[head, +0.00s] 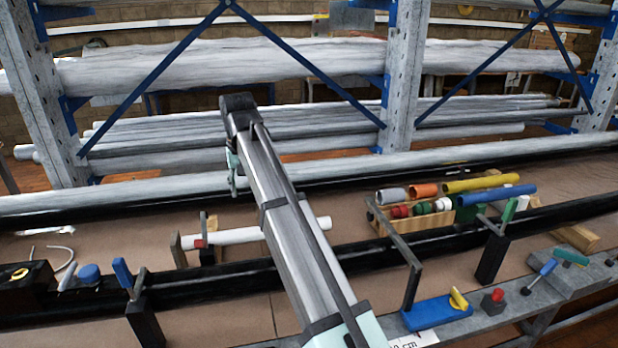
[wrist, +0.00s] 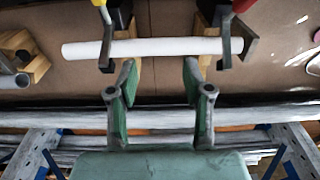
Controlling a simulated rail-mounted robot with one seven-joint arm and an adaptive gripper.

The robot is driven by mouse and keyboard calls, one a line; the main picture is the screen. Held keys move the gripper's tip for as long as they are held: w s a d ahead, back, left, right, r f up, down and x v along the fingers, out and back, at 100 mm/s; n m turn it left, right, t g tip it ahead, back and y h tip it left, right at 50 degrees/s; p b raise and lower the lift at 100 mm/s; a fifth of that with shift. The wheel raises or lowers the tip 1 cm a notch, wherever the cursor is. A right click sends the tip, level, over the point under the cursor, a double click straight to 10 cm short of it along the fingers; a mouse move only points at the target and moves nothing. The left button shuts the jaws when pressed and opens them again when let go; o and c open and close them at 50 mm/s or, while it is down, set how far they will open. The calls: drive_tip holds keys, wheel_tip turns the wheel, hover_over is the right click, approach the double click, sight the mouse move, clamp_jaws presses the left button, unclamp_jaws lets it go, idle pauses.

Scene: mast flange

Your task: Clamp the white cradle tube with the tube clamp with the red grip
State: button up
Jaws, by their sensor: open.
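The white cradle tube (head: 237,236) lies level, its middle hidden behind my arm in the head view. In the wrist view the tube (wrist: 160,47) runs across wooden cradle blocks (wrist: 205,25). The tube clamp with the red grip (wrist: 243,5) stands at the tube's right end there, its grey bracket (wrist: 249,45) beside that end. In the head view its red part (head: 200,243) is at the tube's left end. I cannot tell whether it presses the tube. My gripper (wrist: 160,68) is open and empty, its fingertips just short of the tube in the wrist view.
A yellow-gripped clamp (wrist: 98,3) stands at the tube's other end. A blue-handled clamp (head: 122,272) is at front left, a green-handled one (head: 508,211) at right. A wooden rack (head: 410,240) holds coloured cylinders. Shelving uprights (head: 404,75) stand behind.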

drive_tip(key=w+d, duration=0.3)
drive_tip(key=d, duration=0.6)
drive_tip(key=w+d+f+t+b, duration=0.1)
drive_tip(key=w+d, duration=0.2)
drive_tip(key=d, duration=0.5)
drive_tip(key=shift+w+d, duration=0.35)
drive_tip(key=shift+d, duration=0.05)
drive_tip(key=shift+f, duration=0.1)
